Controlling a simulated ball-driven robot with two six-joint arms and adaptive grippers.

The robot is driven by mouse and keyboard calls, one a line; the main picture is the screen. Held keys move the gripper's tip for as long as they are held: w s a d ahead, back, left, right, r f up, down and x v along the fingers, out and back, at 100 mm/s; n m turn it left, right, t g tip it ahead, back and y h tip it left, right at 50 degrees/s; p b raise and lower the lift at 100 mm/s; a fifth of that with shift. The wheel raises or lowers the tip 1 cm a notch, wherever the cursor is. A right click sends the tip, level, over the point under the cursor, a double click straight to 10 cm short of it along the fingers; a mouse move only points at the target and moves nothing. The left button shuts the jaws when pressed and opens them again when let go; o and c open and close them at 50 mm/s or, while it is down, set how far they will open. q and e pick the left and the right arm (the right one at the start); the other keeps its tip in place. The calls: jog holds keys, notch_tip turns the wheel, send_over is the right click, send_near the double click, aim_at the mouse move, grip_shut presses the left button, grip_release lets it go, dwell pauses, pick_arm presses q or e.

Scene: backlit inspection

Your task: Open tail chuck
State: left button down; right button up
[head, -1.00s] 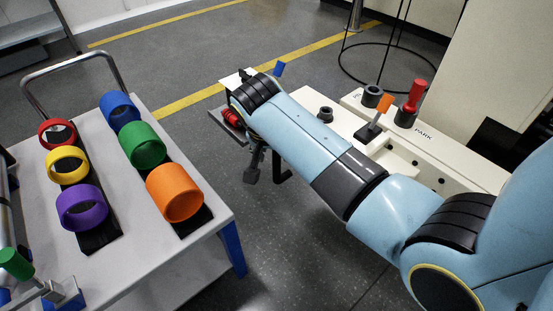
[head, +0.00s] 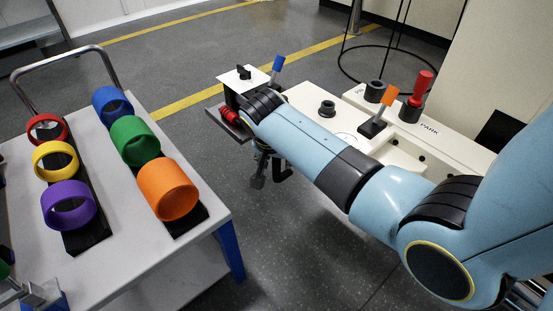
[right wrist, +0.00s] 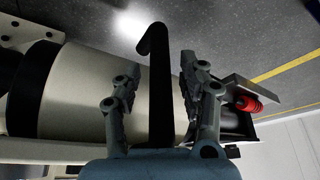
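My right arm reaches in from the right in the head view, over a cream machine (head: 310,100). Its gripper (head: 263,172) hangs mostly hidden behind the forearm's far end. In the right wrist view the gripper (right wrist: 158,88) has its two fingers apart, one on each side of a black bent handle (right wrist: 160,100), with gaps visible. The handle also shows in the head view (head: 284,172). A pale cylinder (right wrist: 80,90) lies behind the fingers. I cannot tell which part is the tail chuck.
The machine carries a blue-tipped lever (head: 278,63), an orange-tipped lever (head: 389,96), a red handle (head: 422,84) and a red knob (head: 229,115). A cart (head: 130,265) with several coloured rings stands at left. Bare floor lies between.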

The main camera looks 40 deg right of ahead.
aim_at(247, 140)
grip_shut()
